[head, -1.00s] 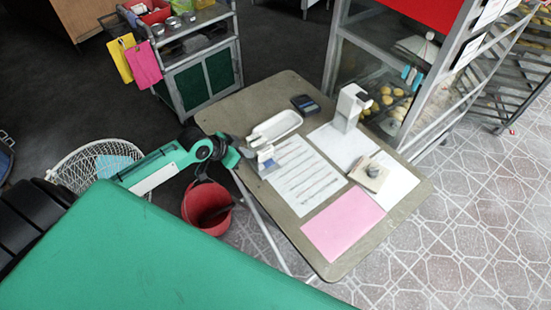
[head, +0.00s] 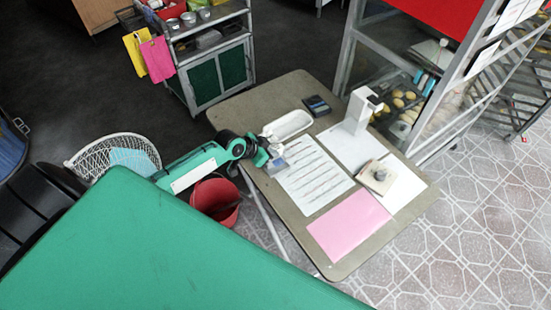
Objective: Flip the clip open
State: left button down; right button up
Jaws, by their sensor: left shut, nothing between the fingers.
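A lined white sheet (head: 316,179) lies on the table's left part. A small grey-blue piece (head: 277,163), which looks like the clip, sits at the sheet's upper left end. It is small and partly covered, so I cannot tell how far it is raised. My left gripper (head: 272,150) is shut and empty, right beside this piece on its upper left side. I cannot tell whether they touch. My right gripper is not in view.
The table (head: 255,97) also bears a white tray (head: 288,125) close behind my gripper, a dark device (head: 317,105), a white stand (head: 358,112), a beige block (head: 376,178) and a pink sheet (head: 348,224). A red bucket (head: 214,197) stands below my left arm.

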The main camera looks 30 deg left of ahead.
aim_at(282, 162)
pick_arm(q)
jog(key=f, duration=0.1)
jog(key=w+f, duration=0.1)
jog(key=f, duration=0.1)
jog(key=f+p, duration=0.1)
jog(key=shift+w+d+f, duration=0.15)
jog(key=shift+d, duration=0.2)
jog(key=shift+f, duration=0.65)
jog(key=shift+w+f, duration=0.1)
